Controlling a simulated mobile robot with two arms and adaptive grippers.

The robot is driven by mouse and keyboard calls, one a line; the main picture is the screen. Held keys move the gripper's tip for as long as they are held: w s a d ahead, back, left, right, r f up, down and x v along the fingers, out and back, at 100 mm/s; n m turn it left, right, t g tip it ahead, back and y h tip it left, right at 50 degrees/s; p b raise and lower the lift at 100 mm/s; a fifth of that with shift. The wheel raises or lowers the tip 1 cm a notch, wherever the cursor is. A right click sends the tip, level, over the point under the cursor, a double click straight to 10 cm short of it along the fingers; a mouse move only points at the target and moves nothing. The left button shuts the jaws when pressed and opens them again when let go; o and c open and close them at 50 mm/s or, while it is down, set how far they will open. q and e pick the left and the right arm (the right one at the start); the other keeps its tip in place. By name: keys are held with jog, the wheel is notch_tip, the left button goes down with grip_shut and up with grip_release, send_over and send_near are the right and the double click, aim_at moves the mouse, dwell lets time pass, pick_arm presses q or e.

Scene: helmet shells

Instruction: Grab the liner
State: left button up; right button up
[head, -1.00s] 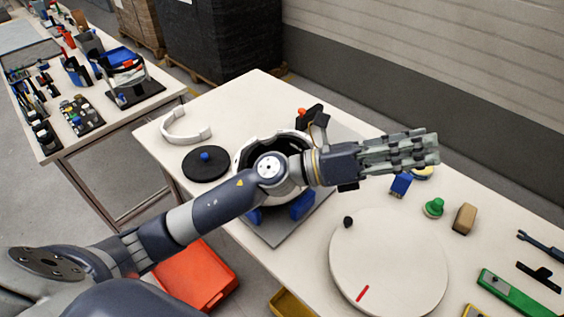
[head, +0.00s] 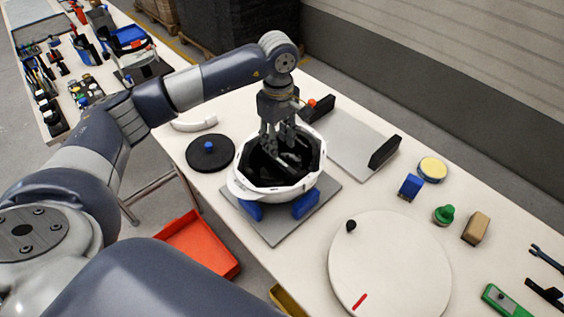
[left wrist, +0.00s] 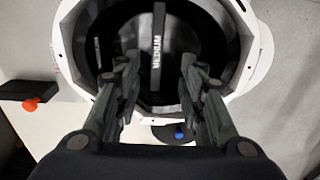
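A white helmet shell (head: 268,192) sits open side up on blue supports (head: 305,204) on a grey plate. The black liner (head: 262,166) lines its inside. In the left wrist view the liner (left wrist: 117,35) has a dark strap (left wrist: 158,32) reading "MEDIUM". My left gripper (head: 279,150) points down into the helmet opening. In the left wrist view my left gripper (left wrist: 159,64) has its fingers apart, one on each side of the strap. I cannot tell whether the fingertips touch the liner. My right gripper is not in view.
A black disc (head: 225,158) with a blue knob and a white curved band (head: 195,124) lie left of the helmet. A large white round plate (head: 395,265) is at the right. A grey board with black end blocks (head: 385,151) lies behind. A red bin (head: 204,247) stands below the table edge.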

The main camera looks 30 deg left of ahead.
aim_at(279, 160)
pick_arm(q)
notch_tip(279, 160, down, 3)
jog(key=shift+r+p, duration=0.15)
jog(key=shift+p, duration=0.15)
jog(key=shift+w+f+p, duration=0.1)
jog(key=shift+f+p, duration=0.2)
jog(key=shift+p, duration=0.05)
notch_tip(279, 160, down, 4)
jog(key=shift+w+r+p, duration=0.1)
jog(key=shift+r+p, duration=0.15)
jog(key=shift+p, duration=0.75)
jog(key=shift+w+f, duration=0.1)
jog(key=shift+f, duration=0.45)
grip_shut()
